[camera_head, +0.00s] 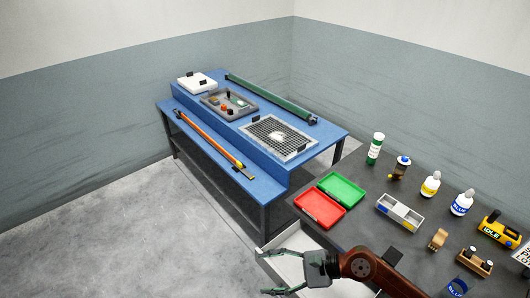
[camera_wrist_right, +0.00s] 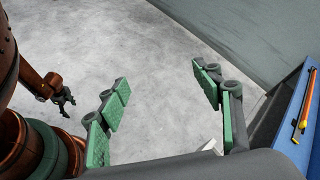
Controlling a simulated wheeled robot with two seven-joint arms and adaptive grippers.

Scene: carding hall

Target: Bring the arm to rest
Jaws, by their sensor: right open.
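My right gripper (camera_head: 268,274) reaches in from the bottom right of the head view, over the white drawer-like bin at the near corner of the dark table. Its two fingers are spread apart and nothing is between them. In the right wrist view the same gripper (camera_wrist_right: 161,82) shows its green-padded fingers wide apart, with only grey floor between them. My left gripper (camera_wrist_right: 65,98) shows small and dark at the left of the right wrist view, over the floor. It is too small to tell whether it is open. It is outside the head view.
The dark table (camera_head: 352,226) holds a red tray (camera_head: 320,209), a green tray (camera_head: 341,190), a divided box (camera_head: 399,212), and several bottles. A blue stepped bench (camera_head: 262,186) stands behind, with an orange bar (camera_head: 208,139) on its lower step. Open floor (camera_head: 90,235) lies left.

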